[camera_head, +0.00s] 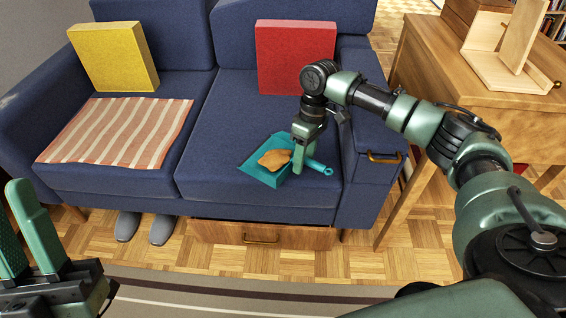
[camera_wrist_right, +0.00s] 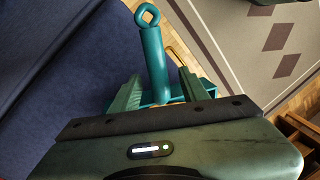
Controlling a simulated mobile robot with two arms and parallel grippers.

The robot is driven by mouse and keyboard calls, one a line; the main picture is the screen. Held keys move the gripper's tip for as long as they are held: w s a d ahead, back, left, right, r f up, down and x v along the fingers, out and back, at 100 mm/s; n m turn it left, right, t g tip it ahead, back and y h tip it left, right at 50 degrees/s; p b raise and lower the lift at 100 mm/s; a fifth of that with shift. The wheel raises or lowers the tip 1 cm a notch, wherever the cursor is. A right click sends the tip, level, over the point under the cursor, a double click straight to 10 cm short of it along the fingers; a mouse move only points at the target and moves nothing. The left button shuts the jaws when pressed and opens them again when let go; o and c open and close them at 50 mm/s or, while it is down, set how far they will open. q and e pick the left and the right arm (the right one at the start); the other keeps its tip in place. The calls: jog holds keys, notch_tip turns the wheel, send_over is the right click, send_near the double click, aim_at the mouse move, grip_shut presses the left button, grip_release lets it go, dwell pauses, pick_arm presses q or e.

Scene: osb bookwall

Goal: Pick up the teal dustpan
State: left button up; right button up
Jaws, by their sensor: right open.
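The teal dustpan (camera_head: 262,174) lies on the right seat of the blue sofa, near its front edge. A brown-orange flat piece (camera_head: 275,159) lies in its pan. Its handle (camera_head: 320,167) points right and ends in a loop. My right gripper (camera_head: 299,165) is over the dustpan where pan and handle meet, hiding part of it. In the right wrist view the handle (camera_wrist_right: 153,58) stands between the two open fingers (camera_wrist_right: 158,90), with a gap on each side. My left gripper (camera_head: 22,215) is at the lower left, empty, fingers apart, far from the dustpan.
The sofa (camera_head: 225,185) holds a yellow cushion (camera_head: 112,58), a red cushion (camera_head: 290,57) and a striped cloth (camera_head: 118,132). Below is a wooden drawer (camera_head: 300,236); grey shoes (camera_head: 144,228) stand on the floor. A wooden cabinet (camera_head: 430,75) stands right.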

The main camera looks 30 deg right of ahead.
jog(key=shift+f, duration=0.25)
grip_shut()
